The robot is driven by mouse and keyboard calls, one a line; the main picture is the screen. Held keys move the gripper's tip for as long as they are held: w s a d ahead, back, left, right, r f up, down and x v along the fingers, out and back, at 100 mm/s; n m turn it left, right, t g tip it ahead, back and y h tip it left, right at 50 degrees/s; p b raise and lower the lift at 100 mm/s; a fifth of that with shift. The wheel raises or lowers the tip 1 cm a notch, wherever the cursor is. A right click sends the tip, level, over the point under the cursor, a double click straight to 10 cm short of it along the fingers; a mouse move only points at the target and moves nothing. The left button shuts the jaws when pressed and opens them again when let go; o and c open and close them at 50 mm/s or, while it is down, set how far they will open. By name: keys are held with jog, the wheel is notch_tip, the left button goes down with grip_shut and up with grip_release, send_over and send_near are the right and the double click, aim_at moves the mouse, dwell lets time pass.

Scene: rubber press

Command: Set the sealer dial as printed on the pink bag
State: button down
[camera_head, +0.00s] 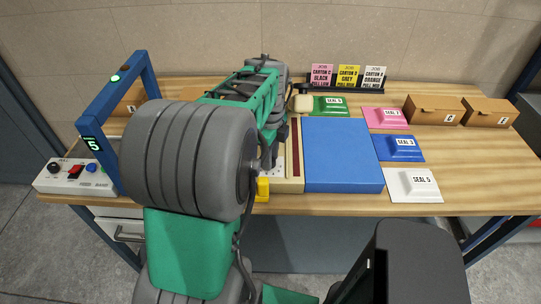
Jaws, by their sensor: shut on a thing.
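The pink bag (386,117) lies flat on the table at the right; its label appears to read SEAL 7. The sealer (295,165) is a cream unit with a dark red strip, left of a flat blue platform. My arm covers much of its left part. My gripper (270,155) is down over the sealer's left panel, mostly hidden behind my arm. It is shut on what seems to be the sealer dial. The dial and its setting are hidden. A few printed dots show on the panel beside the gripper.
The blue platform (342,155) is empty. Green (331,106), blue (399,148) and white (413,185) bags lie around it. Cartons (434,110) stand at the right, cards (348,76) at the back. A blue arch (92,110) with a display reading 5 stands left.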

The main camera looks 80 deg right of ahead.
jog(key=shift+r, duration=0.1)
dwell(0.3)
jog(key=c, duration=1.1)
grip_release()
jog(key=shift+o, duration=0.2)
notch_tip(320, 180, up, 8)
jog(key=shift+f+b, duration=0.15)
jog(key=shift+b, duration=0.2)
